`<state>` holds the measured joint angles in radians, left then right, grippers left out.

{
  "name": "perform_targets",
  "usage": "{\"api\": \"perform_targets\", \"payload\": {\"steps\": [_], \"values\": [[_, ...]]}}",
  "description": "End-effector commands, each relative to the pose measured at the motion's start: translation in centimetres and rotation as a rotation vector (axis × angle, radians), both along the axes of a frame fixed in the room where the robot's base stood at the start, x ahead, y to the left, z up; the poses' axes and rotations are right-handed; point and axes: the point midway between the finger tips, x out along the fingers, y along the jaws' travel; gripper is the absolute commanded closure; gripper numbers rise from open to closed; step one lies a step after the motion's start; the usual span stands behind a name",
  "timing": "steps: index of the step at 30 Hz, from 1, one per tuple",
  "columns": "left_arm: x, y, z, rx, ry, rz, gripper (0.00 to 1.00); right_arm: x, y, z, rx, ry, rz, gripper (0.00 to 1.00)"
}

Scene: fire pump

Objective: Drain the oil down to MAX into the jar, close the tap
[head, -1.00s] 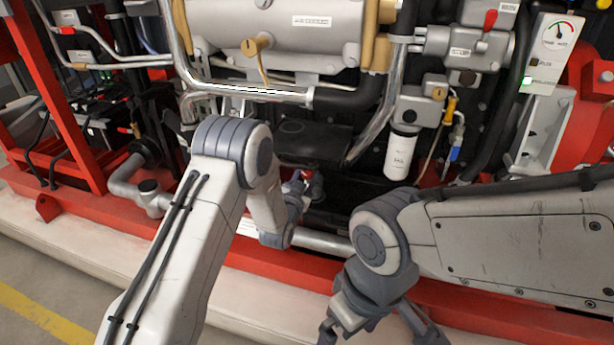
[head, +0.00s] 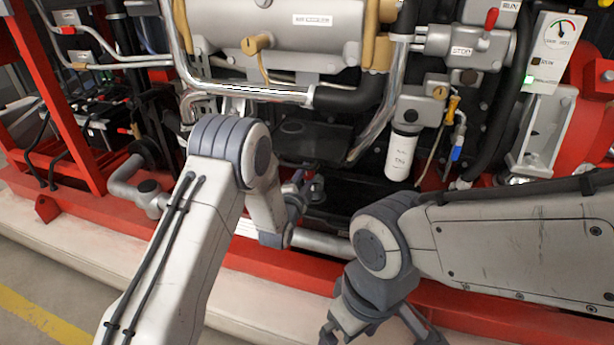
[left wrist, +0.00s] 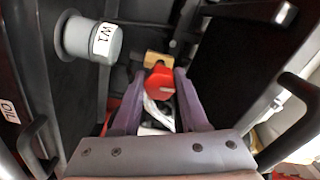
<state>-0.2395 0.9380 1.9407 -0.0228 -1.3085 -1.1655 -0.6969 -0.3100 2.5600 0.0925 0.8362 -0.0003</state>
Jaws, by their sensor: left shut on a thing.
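In the left wrist view, the red tap handle (left wrist: 160,82) sits between the fingers of my left gripper (left wrist: 158,84), which is shut on it. A brass fitting (left wrist: 156,60) shows just beyond the handle. In the head view my left gripper (head: 304,185) is low inside the pump's frame, mostly hidden by my own wrist. My right gripper (head: 378,338) is open and empty at the bottom of the head view, its fingers spread and partly cut off by the frame edge. I cannot clearly make out the jar or the oil level.
A grey cylinder labelled W1 (left wrist: 92,38) stands beside the tap. An OIL label (left wrist: 10,112) is at the left edge. A white filter (head: 401,156) hangs right of the dark recess. A red rail (head: 290,278) runs along the front.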

Motion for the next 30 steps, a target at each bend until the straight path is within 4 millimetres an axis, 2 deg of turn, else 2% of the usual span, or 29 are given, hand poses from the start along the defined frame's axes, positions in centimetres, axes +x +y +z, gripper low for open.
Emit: {"api": "perform_targets", "payload": {"steps": [10, 26, 27, 28, 29, 30], "values": [[-0.1, -0.05, -0.13, 0.131, -0.03, -0.002, 1.0, 0.0, 0.0, -0.17, 0.0, 0.0, 0.0, 0.0], [-0.11, -0.07, -0.15, 0.152, -0.036, -0.003, 1.0, 0.0, 0.0, -0.18, 0.0, 0.0, 0.0, 0.0], [-0.1, -0.07, -0.15, 0.152, -0.036, -0.003, 0.45, 0.0, 0.0, -0.18, 0.0, 0.0, 0.0, 0.0], [-0.1, -0.07, -0.14, 0.151, -0.036, -0.003, 0.34, 0.0, 0.0, -0.18, 0.0, 0.0, 0.0, 0.0], [-0.09, -0.07, -0.14, 0.151, -0.036, -0.003, 0.27, 0.0, 0.0, -0.18, 0.0, 0.0, 0.0, 0.0], [-0.09, -0.06, -0.12, 0.151, -0.037, -0.002, 0.27, 0.0, 0.0, -0.18, 0.0, 0.0, 0.0, 0.0]]}}
